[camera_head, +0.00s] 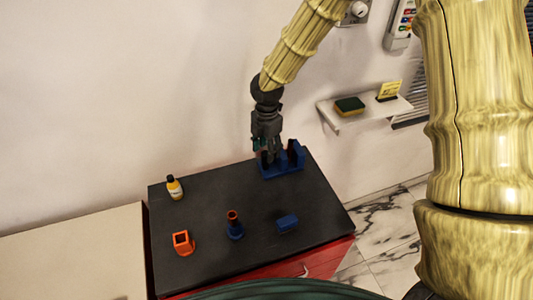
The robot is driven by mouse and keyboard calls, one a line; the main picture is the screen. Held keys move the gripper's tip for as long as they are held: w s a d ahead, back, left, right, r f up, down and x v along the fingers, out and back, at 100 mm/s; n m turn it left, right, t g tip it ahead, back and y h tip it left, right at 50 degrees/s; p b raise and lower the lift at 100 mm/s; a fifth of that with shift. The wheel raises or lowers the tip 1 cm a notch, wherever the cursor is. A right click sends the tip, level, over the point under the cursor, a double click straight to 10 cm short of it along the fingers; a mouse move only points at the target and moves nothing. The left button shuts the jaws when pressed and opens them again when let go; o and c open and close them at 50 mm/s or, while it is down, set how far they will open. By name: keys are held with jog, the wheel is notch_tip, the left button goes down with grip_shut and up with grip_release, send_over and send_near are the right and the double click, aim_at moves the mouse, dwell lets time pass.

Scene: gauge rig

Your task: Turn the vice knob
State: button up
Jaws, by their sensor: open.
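A blue vice (288,169) stands at the back right of the dark tabletop.
On the dark tabletop (195,210) stand a yellow bottle (175,188), an orange square-holed block (183,243), a blue post with an orange top (235,227) and a blue block (287,223). A wall shelf (365,116) with a sponge (349,106) is at right.

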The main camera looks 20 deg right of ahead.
aim_at(266, 153)
jog(key=w+f, duration=0.2)
jog(key=f, duration=0.1)
jog(key=shift+f, duration=0.2)
jog(key=shift+f+p, duration=0.35)
jog(key=shift+s+a+f, duration=0.1)
jog(key=shift+s, duration=0.4)
jog(key=shift+s+r, duration=0.2)
jog(key=shift+s, duration=0.3)
jog(key=shift+w+f, duration=0.55)
jog(key=shift+w, duration=0.2)
jog(key=shift+c, duration=1.3)
jog(key=shift+s+r, duration=0.25)
jog(key=shift+s, duration=0.1)
jog(key=c, duration=0.7)
jog(key=shift+c, duration=0.5)
